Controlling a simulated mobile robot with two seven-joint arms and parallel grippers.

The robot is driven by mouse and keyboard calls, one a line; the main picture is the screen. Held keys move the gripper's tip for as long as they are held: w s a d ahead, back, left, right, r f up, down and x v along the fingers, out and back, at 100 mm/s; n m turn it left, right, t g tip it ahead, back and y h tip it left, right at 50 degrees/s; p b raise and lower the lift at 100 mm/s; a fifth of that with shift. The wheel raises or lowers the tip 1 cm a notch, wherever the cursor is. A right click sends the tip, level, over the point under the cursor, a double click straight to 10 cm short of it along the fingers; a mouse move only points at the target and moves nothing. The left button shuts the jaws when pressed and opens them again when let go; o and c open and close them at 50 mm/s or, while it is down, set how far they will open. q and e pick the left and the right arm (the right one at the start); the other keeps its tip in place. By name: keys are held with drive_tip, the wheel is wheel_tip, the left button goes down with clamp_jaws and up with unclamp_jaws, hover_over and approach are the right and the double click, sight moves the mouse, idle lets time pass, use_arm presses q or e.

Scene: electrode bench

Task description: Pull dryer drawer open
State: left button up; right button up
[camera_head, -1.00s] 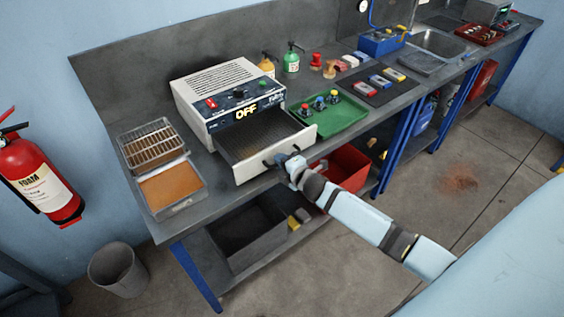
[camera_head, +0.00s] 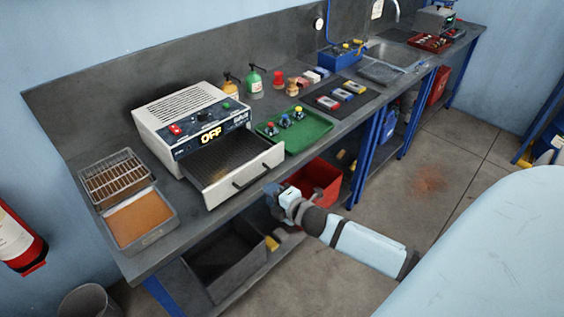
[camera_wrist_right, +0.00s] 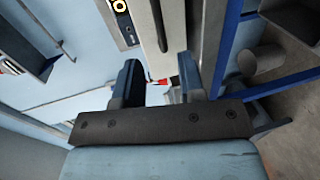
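The dryer (camera_head: 190,118) is a cream box with an "OFF" display on the bench. Its drawer (camera_head: 232,176) is pulled out, with a dark mesh inside and a cream front. The dark drawer handle (camera_head: 252,172) is clear of any gripper. My right gripper (camera_head: 272,192) is just below and right of the handle, apart from it. In the right wrist view my right gripper (camera_wrist_right: 158,78) has its fingers spread with nothing held between them. The drawer front (camera_wrist_right: 145,25) and handle (camera_wrist_right: 158,25) show beyond the fingers. My left gripper is not in view.
A green tray (camera_head: 314,139) with small colored-top parts sits right of the drawer. A wire rack (camera_head: 113,177) and a tray of brown material (camera_head: 141,218) stand left. A red bin (camera_head: 322,180) is on the shelf below.

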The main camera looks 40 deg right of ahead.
drive_tip(key=shift+v, duration=2.25)
drive_tip(key=s+a+f+m+g+y, duration=0.1)
drive_tip(key=s+a+f+m+g, duration=0.1)
drive_tip(key=s+a+f+m, duration=0.3)
drive_tip(key=s+a+f+m+g, duration=0.2)
drive_tip(key=s+a+f+m, duration=0.3)
drive_tip(key=s+a+m, duration=0.5)
drive_tip(key=shift+s+a+f+m+g+y+p, duration=0.35)
drive_tip(key=shift+s+a+m+y+p, duration=0.1)
drive_tip(key=shift+a, duration=0.3)
drive_tip(key=shift+d, duration=0.15)
